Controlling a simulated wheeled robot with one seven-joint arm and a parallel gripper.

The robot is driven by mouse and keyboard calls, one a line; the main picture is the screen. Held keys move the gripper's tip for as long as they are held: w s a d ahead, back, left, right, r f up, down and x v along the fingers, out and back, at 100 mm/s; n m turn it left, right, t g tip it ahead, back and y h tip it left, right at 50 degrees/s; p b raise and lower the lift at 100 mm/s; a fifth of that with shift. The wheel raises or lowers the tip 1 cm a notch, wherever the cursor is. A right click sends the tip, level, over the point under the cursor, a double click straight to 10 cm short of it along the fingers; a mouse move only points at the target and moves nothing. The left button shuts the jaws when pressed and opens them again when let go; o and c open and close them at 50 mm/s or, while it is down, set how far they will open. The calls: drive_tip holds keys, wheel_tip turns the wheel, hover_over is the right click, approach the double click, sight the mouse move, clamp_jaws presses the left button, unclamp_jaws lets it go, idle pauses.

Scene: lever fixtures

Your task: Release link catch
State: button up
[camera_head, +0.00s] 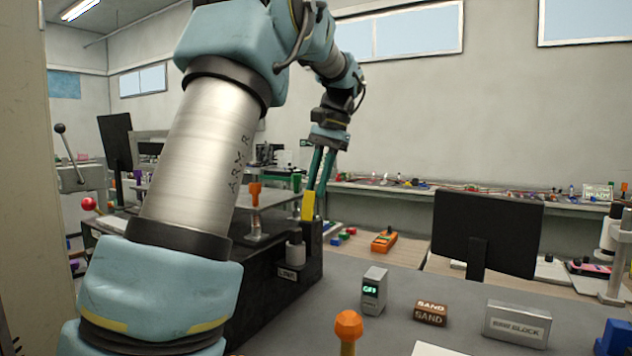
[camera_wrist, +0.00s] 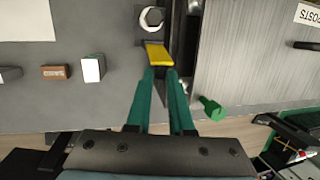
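A yellow tab (camera_head: 308,205), likely the link catch, stands on the right end of a dark housing (camera_head: 262,300). A label that seems to read "LINK" (camera_head: 290,273) is on the housing's front. In the wrist view the yellow tab (camera_wrist: 158,53) lies right at the tips of my gripper's green fingers. My gripper (camera_head: 317,195) points down at the tab. Its fingers (camera_wrist: 161,72) have a narrow gap between them. Whether they grip the tab or only stand around or beside it cannot be told. The tab's lower part is hidden.
An orange knob (camera_head: 254,190) and a green knob (camera_wrist: 211,107) are near. A display box (camera_head: 374,290), a SAND block (camera_head: 431,313) and an orange-topped post (camera_head: 348,325) stand on the grey bench.

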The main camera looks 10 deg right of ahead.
drive_tip(key=o, duration=0.4)
drive_tip(key=p+v, duration=0.1)
drive_tip(key=v, duration=0.9)
drive_tip(key=shift+d+r, duration=0.15)
drive_tip(key=shift+r, duration=0.2)
